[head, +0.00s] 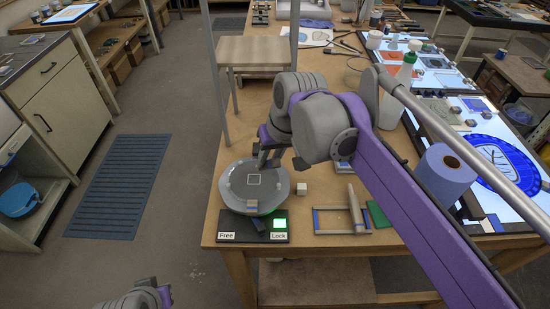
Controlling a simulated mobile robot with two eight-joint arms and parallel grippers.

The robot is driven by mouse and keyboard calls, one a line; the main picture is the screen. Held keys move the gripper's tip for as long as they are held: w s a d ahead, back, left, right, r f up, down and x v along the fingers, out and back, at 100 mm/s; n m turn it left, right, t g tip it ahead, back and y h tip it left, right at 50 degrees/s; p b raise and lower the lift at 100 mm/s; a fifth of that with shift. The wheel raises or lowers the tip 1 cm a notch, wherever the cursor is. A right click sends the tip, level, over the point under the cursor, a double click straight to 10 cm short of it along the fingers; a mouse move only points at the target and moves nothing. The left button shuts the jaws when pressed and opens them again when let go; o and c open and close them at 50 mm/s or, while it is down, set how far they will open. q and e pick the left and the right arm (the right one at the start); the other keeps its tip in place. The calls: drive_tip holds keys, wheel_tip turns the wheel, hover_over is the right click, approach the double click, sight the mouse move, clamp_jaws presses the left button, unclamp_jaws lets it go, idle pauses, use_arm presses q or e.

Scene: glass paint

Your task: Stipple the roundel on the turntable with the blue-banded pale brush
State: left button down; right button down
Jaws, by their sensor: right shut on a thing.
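The grey turntable (226,197) stands near the table's front left corner. The round grey roundel (254,190) lies on it, with a pale square outline near its middle. My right gripper (262,162) is over the far part of the roundel, pointing down. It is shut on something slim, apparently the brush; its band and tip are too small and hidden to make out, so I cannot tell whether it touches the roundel. My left gripper (163,296) is at the bottom left edge, away from the table, and its jaws are unclear.
A base with Free (227,236) and Lock (279,237) labels is in front; the Lock side glows green. A small pale block (301,188), a blue-marked wooden rack (328,233) and a blue roll (444,176) stand to the right. A wooden stand (254,51) is behind.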

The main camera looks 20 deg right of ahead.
use_arm(q)
drive_tip(key=shift+r, duration=0.3)
use_arm(e)
drive_tip(key=s+a, duration=0.4)
drive_tip(key=a, duration=0.3)
drive_tip(key=shift+f, duration=0.15)
use_arm(q)
drive_tip(key=shift+f, duration=0.1)
use_arm(e)
drive_tip(key=shift+f, duration=0.5)
idle(0.9)
